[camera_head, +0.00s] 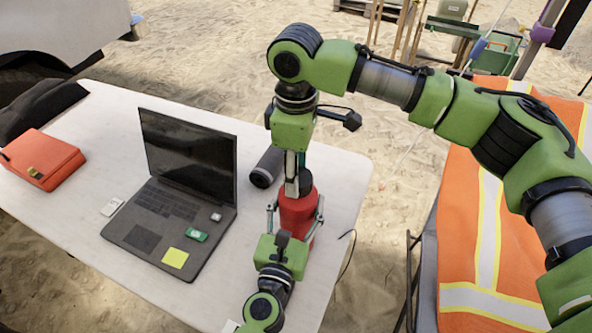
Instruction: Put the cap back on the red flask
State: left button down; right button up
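The red flask (297,216) stands upright near the table's right edge. My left gripper (296,206) comes up from the bottom, with one finger on each side of the flask's body, and is shut on it. A dark cap (306,185) shows at the top of the flask. My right gripper (293,184) reaches down from above, its fingers at the cap, and appears shut on it. The fingers partly hide the cap, and the flask's mouth is hidden. I cannot tell whether the cap is fully seated.
An open laptop (188,160) with a yellow note and small items stands left of the flask. A dark cylinder (267,167) lies just behind the flask. An orange case (42,158) is at the far left. A chair with an orange vest (500,220) stands right of the table (340,165).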

jog(key=m, duration=0.5)
jog(key=shift+w+m, duration=0.1)
jog(key=shift+m, duration=0.3)
jog(key=m, duration=0.3)
jog(key=shift+m, duration=0.4)
jog(key=m, duration=0.4)
jog(key=shift+d, duration=0.15)
jog(key=m, duration=0.6)
jog(key=shift+d, duration=0.1)
jog(key=m, duration=0.4)
jog(key=shift+d, duration=0.1)
jog(key=m, duration=0.7)
jog(key=shift+d+m, duration=0.1)
jog(key=shift+m, duration=0.3)
jog(key=m, duration=0.3)
jog(key=shift+m, duration=0.3)
